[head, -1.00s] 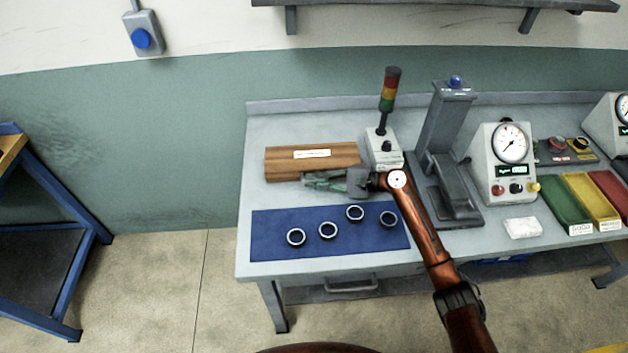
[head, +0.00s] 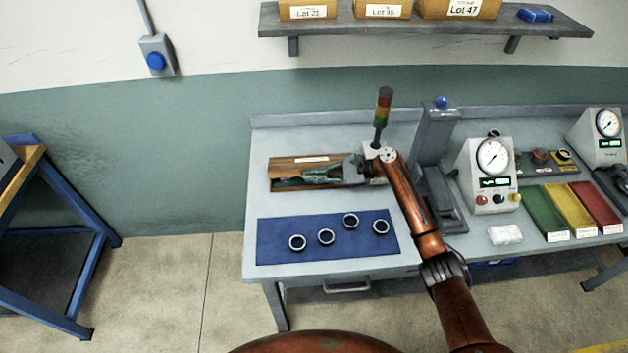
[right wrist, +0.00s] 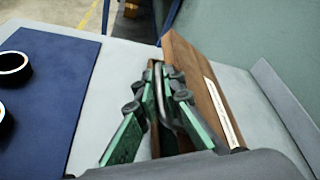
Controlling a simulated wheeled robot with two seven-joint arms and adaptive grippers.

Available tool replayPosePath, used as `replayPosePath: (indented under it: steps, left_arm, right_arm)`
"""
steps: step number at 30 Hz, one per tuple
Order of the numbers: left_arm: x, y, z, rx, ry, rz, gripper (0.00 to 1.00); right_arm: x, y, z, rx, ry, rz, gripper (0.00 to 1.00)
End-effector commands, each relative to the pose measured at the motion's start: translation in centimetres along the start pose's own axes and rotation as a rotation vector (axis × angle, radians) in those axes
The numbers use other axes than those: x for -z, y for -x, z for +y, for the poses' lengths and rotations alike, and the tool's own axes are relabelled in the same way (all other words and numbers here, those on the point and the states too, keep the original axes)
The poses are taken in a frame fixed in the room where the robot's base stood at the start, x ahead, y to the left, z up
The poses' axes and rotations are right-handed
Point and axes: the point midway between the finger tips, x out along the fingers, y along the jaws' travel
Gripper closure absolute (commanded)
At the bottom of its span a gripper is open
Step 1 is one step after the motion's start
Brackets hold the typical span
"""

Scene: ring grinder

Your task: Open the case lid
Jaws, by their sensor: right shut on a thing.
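The wooden case (head: 285,177) lies at the back left of the grey bench. Its lid (head: 290,163), with a white label strip, is tilted partly up, and a dark gap with green shows along the front. My right gripper (head: 312,178) is at the front of the case. In the right wrist view, the gripper (right wrist: 158,80) is shut on a metal handle (right wrist: 160,95) at the lid's edge, and the lid (right wrist: 200,85) stands raised beside the fingers. The case's inside is mostly hidden. My left gripper is out of view.
A blue mat (head: 325,252) with several dark rings (head: 326,237) lies in front of the case. A signal light (head: 383,105), grey press (head: 436,150) and dial gauge (head: 490,165) stand to the right. Green, yellow and red trays (head: 570,208) lie farther right.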

Motion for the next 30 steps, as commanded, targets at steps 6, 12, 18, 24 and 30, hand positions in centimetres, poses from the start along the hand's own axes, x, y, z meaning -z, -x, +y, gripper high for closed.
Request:
replayPosePath:
  steps: [6,12,18,24,30]
  left_arm:
    - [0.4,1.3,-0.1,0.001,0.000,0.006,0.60]
    - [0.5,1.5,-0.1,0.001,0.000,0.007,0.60]
    - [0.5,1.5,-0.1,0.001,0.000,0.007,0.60]
    - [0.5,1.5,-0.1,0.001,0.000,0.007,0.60]
    - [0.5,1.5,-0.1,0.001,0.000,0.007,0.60]
  right_arm:
    - [-1.0,0.3,-2.0,-0.042,-0.105,-0.004,1.00]
    - [-1.2,0.4,-2.9,-0.040,-0.102,-0.004,1.00]
    - [-1.2,0.5,-3.3,-0.039,-0.100,-0.003,1.00]
    - [-1.2,0.5,-3.3,-0.039,-0.100,-0.003,1.00]
    - [-1.2,0.5,-3.3,-0.039,-0.100,-0.002,0.89]
